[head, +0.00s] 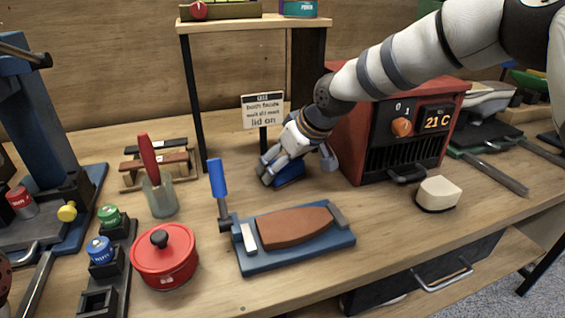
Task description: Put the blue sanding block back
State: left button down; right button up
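The blue sanding block (289,174) lies on the workbench between the small sign and the blue clamp base. It is partly hidden by my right gripper (299,172), which reaches down over it from the upper right. The gripper's fingers are spread on either side of the block. The left finger overlaps the block in the picture, and a gap shows between the block and the right finger. Whether the left finger touches the block I cannot tell. My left gripper is not in view.
A blue clamp base (343,240) with a brown sole-shaped piece stands in front. A red heater (411,130) reading 21 C is at right, with a cream block (437,191) before it. A red lidded pot (164,262), a glass (160,196) and a sign (263,112) stand nearby.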

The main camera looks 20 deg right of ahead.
jog(key=shift+r, duration=0.2)
jog(key=shift+f, duration=0.1)
jog(key=o, duration=1.2)
jog(key=shift+f, duration=0.1)
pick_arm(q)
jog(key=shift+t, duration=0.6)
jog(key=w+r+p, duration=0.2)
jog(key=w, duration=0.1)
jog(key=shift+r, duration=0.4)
pick_arm(e)
jog(key=v, duration=1.2)
jog(key=shift+r, duration=0.2)
